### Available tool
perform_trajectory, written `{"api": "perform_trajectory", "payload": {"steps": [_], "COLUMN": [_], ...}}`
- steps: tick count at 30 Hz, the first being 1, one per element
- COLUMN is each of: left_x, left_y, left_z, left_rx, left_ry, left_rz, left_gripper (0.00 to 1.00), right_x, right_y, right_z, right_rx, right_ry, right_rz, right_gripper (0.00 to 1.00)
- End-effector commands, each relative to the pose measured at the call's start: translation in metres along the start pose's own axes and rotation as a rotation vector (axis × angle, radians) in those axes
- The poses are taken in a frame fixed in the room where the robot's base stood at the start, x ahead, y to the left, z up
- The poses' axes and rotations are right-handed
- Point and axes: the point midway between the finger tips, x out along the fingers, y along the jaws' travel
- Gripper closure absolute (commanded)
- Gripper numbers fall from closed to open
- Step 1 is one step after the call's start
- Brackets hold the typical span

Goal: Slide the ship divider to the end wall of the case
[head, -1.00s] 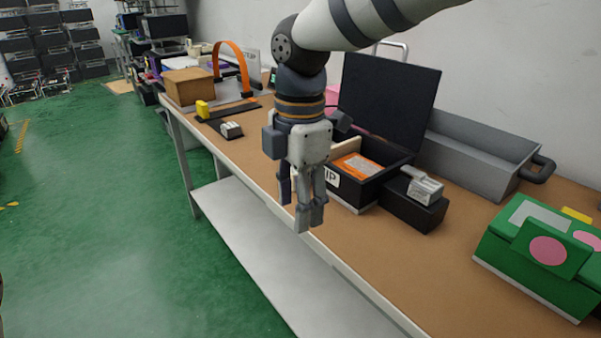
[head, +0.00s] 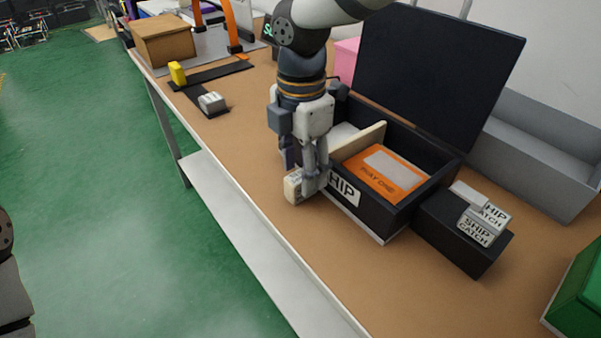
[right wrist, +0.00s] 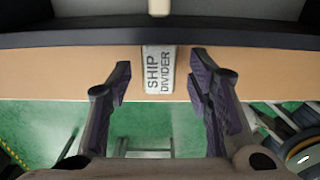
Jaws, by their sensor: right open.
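The black case (head: 376,216) stands open on the table with its lid (head: 435,75) raised. A tan divider board (head: 362,143) crosses its inside, left of an orange packet (head: 385,174). A pale block (head: 293,187) sticks out at the case's front left; in the right wrist view its label reads SHIP DIVIDER (right wrist: 158,70). My right gripper (head: 314,186) is open at this block. In the right wrist view its fingers (right wrist: 161,72) stand one on each side of the block, with gaps. The gripper hides part of the case's left front. My left gripper is out of view.
A black box (head: 452,240) with a SHIP CATCH block (head: 478,228) adjoins the case's right side. A grey tray (head: 540,150) stands behind and a green case (head: 580,290) at the right. The table front is mostly clear.

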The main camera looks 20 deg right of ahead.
Motion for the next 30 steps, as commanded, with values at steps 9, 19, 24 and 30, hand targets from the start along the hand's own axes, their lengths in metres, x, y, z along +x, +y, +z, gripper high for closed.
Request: {"api": "perform_trajectory", "payload": {"steps": [9, 19, 24, 30], "left_x": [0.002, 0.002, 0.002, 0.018], "left_y": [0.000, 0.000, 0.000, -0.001], "left_z": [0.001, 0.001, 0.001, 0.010], "left_rx": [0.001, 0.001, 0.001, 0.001], "left_ry": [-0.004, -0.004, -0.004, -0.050], "left_rz": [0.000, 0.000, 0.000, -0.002], "left_gripper": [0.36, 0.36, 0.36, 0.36], "right_x": [0.023, 0.022, 0.023, 0.030], "right_y": [0.000, 0.000, 0.001, 0.032], "right_z": [0.000, 0.000, 0.000, 0.001], "right_rx": [0.000, 0.001, 0.000, 0.002], "right_ry": [0.000, -0.001, -0.001, 0.001], "right_rz": [0.003, 0.002, 0.002, -0.003], "right_gripper": [0.53, 0.96, 1.00, 1.00]}}
